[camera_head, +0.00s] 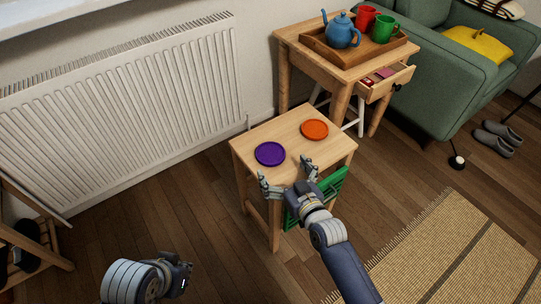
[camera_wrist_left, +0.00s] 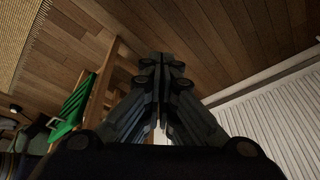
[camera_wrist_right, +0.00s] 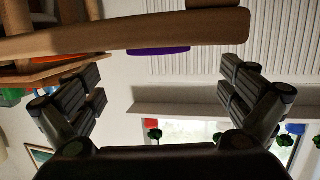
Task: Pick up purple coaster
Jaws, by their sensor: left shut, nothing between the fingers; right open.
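The purple coaster (camera_head: 270,153) lies flat on the left part of a small wooden table, in the head view. In the right wrist view a purple strip of it (camera_wrist_right: 158,50) shows edge-on past the table's edge. My right gripper (camera_head: 286,172) is open and empty at the table's front edge, just in front of the coaster and apart from it. Its spread fingers also show in the right wrist view (camera_wrist_right: 160,85). My left gripper (camera_head: 186,272) is low at the bottom left, far from the table. In the left wrist view its fingers (camera_wrist_left: 162,62) are together with nothing between them.
An orange coaster (camera_head: 314,129) lies beside the purple one on the small table (camera_head: 291,144). A green slatted thing (camera_head: 332,185) is at the table's front. Behind stand a side table with an open drawer (camera_head: 385,84) and a tray (camera_head: 314,41). A radiator (camera_head: 120,110) lines the wall.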

